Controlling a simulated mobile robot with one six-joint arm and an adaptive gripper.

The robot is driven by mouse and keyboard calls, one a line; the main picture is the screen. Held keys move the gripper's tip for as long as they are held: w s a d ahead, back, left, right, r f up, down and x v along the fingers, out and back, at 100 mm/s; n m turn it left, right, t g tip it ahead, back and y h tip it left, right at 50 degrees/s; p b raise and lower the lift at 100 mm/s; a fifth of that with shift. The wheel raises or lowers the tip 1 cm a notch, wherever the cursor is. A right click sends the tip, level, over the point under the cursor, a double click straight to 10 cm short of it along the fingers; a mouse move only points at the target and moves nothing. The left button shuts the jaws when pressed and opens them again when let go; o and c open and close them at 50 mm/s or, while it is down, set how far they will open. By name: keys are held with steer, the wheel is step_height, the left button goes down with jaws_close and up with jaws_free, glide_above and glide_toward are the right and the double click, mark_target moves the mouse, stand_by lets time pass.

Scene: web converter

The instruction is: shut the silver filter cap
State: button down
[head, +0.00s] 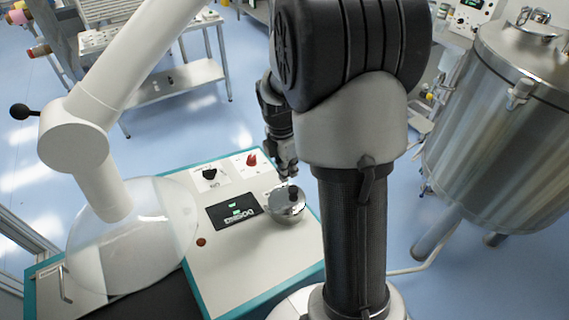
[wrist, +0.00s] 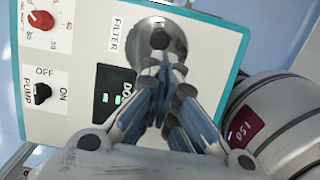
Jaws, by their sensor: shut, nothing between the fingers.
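The silver filter cap (head: 286,207) is a round, shiny lid with a dark knob on the cream control panel. In the wrist view the cap (wrist: 145,52) lies beside the FILTER label, partly hidden by my fingers. Its dark knob (wrist: 160,38) shows just past my fingertips. My gripper (head: 289,178) is shut and empty, pointing down over the cap. In the wrist view its fingertips (wrist: 165,66) appear over the cap, close to the knob. I cannot tell whether they touch it, or whether the cap is fully seated.
The panel (head: 247,257) also carries a black display (head: 234,213), a black pump switch (head: 209,174) and a red dial (head: 251,160). A clear dome (head: 150,240) under a white arm stands to the left. A large steel tank (head: 490,130) stands at right.

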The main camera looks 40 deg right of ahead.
mark_target(292, 192)
steer(key=f, duration=0.2)
steer(key=f+b, duration=0.1)
steer(key=f, duration=0.4)
steer(key=shift+d+b, duration=0.35)
steer(key=shift+b, duration=0.05)
steer(key=shift+s+d+f, duration=0.1)
steer(key=shift+d+f, duration=0.3)
steer(key=shift+f, duration=0.45)
steer(key=shift+s+a, duration=0.1)
